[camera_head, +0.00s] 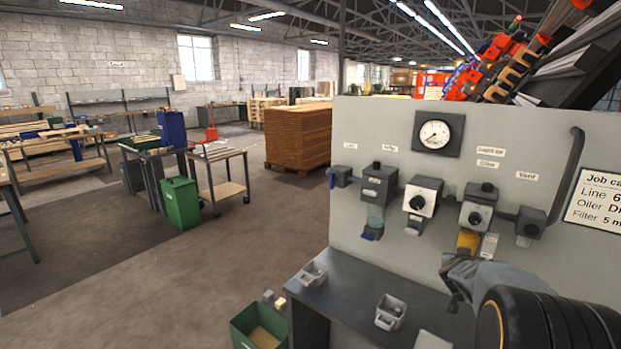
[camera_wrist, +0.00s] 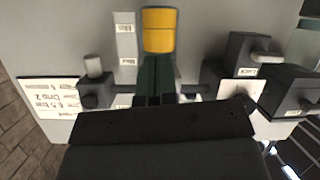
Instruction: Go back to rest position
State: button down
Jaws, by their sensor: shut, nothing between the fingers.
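My gripper (camera_head: 456,272) is in front of the grey panel (camera_head: 375,118), at the right of the head view, just below the oiler (camera_head: 478,208) with its yellow bowl (camera_head: 467,241). In the wrist view my dark gripper fingers (camera_wrist: 160,68) are together with nothing between them. The yellow bowl (camera_wrist: 159,30) shows just beyond the fingertips there. Whether the fingers touch it cannot be told. The wrist view shows the panel upside down.
A gauge (camera_head: 436,134), regulator (camera_head: 420,201) and filter (camera_head: 376,190) are on the panel. Below, a dark bench (camera_head: 350,285) carries small grey trays (camera_head: 390,312). A green bin (camera_head: 240,338) stands left of it. Open floor (camera_head: 160,270) lies to the left.

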jog(key=s+a+f+n+g+y, duration=0.15)
jog(key=s+a+y, duration=0.25)
jog(key=a, duration=0.5)
jog(key=s+a+f+n+g+y, duration=0.15)
jog(key=s+a+y, duration=0.3)
jog(key=a, duration=0.45)
jog(key=s+a+r+n+g, duration=0.1)
jog(key=s+a, duration=0.3)
jog(key=s, duration=0.3)
jog(key=s+a+n+g, duration=0.1)
jog(key=s+a+g, duration=0.1)
jog(key=s+a, duration=0.3)
jog(key=s, duration=0.3)
jog(key=shift+a+r+n, duration=0.3)
jog(key=shift+r, duration=0.1)
jog(key=c, duration=1.8)
grip_release()
